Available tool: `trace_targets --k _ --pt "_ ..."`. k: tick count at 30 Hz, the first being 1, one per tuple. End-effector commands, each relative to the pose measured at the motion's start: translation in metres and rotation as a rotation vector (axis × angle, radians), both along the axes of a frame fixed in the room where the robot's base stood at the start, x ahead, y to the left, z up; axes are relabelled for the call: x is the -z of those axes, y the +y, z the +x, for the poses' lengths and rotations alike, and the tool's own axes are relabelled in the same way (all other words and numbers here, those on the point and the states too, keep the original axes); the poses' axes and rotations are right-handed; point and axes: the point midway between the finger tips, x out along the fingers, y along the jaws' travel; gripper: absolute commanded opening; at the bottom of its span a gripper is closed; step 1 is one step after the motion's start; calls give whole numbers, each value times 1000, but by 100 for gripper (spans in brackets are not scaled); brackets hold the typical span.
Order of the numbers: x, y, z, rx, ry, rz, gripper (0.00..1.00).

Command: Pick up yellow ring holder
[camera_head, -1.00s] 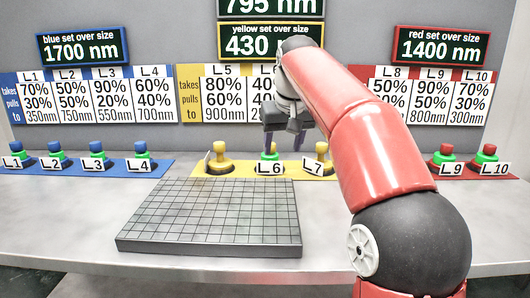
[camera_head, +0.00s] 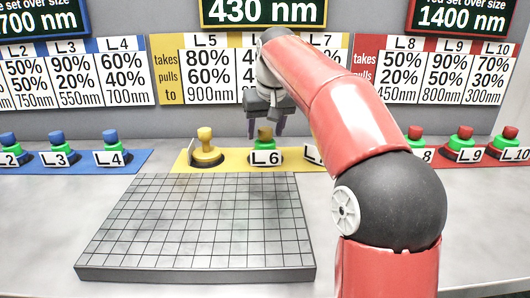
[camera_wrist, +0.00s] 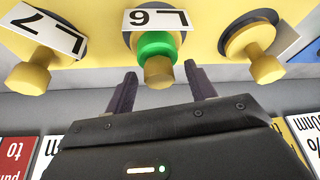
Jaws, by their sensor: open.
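Yellow-knobbed holders stand on a yellow mat (camera_head: 222,165) at the back of the table. The middle one, L6 (camera_head: 264,132), carries a green ring (camera_wrist: 157,46). The L5 holder (camera_head: 206,146) shows no green ring and stands to its left. The L7 holder (camera_wrist: 27,78) also shows no green ring in the wrist view; my arm mostly hides it in the head view. My gripper (camera_head: 267,127) is open and empty at the L6 holder. In the wrist view its two fingers flank the L6 knob (camera_wrist: 158,72); contact cannot be told.
A dark gridded plate (camera_head: 200,225) lies on the table in front of the yellow mat. Blue-knobbed holders (camera_head: 58,142) stand at the left and red-knobbed ones (camera_head: 463,134) at the right. A wall with sign boards (camera_head: 206,70) rises behind.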

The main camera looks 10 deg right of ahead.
Motion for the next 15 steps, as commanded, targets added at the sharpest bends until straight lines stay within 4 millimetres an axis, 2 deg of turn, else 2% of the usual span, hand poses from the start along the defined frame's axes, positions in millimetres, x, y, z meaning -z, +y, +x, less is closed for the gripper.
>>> trace_targets --k 1,4,13,15 --pt "10 0 2 0 4 0 55" --pt "20 0 7 1 3 0 55" --pt "23 0 9 1 0 0 55" --pt "23 0 9 1 0 0 46"
